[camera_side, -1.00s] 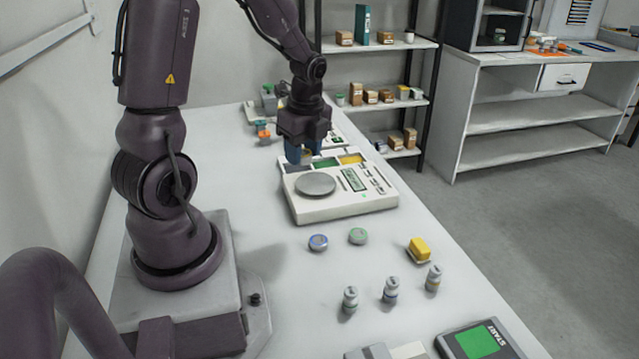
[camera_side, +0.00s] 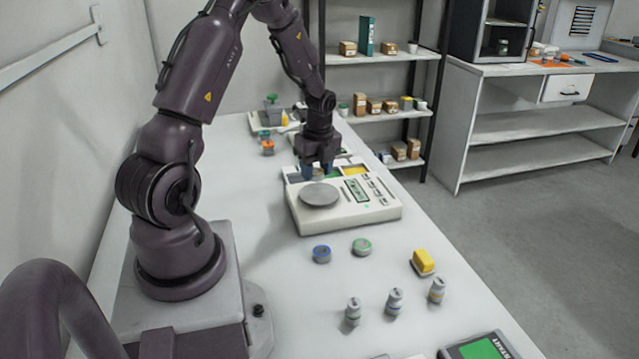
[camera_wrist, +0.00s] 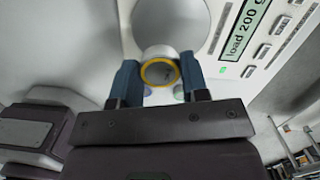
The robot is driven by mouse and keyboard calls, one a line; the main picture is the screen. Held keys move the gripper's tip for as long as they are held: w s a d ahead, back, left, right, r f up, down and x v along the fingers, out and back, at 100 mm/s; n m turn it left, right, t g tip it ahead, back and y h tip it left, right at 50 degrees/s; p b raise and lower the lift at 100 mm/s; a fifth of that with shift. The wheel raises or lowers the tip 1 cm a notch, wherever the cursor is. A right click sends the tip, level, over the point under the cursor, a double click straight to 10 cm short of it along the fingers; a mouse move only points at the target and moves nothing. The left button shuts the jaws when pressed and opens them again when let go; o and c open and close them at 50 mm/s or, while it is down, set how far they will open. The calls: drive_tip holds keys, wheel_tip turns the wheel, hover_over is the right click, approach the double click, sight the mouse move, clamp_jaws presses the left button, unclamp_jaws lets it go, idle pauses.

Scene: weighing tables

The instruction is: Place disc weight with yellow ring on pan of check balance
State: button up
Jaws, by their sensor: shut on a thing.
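The disc weight with the yellow ring (camera_wrist: 159,72) is between the blue fingers of my gripper (camera_wrist: 158,80) in the wrist view. My gripper is shut on it. In the side view my gripper (camera_side: 318,171) points down at the back edge of the check balance (camera_side: 345,217), behind its round grey pan (camera_side: 319,194). The disc cannot be made out clearly there. The pan (camera_wrist: 172,22) also shows in the wrist view, just beyond the disc, and looks empty. The balance display (camera_wrist: 248,27) reads "load 200 g".
A blue-ringed disc (camera_side: 321,254) and a green-ringed disc (camera_side: 362,246) lie in front of the balance. A yellow block (camera_side: 423,262) and several small grey bottle-shaped weights (camera_side: 394,301) stand nearer the front. More items stand at the table's far end.

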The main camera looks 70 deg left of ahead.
sight(319, 193)
drive_tip(key=shift+w+a+f, duration=0.4)
drive_tip(key=shift+a+f, duration=0.05)
drive_tip(key=shift+f, duration=0.2)
drive_tip(key=shift+w+a+f, duration=0.1)
drive_tip(key=shift+f, duration=0.8)
drive_tip(key=shift+w+a+f, duration=0.1)
drive_tip(key=shift+f, duration=0.8)
drive_tip(key=shift+f, duration=0.1)
drive_tip(key=o, duration=1)
drive_tip(key=shift+o, duration=0.2)
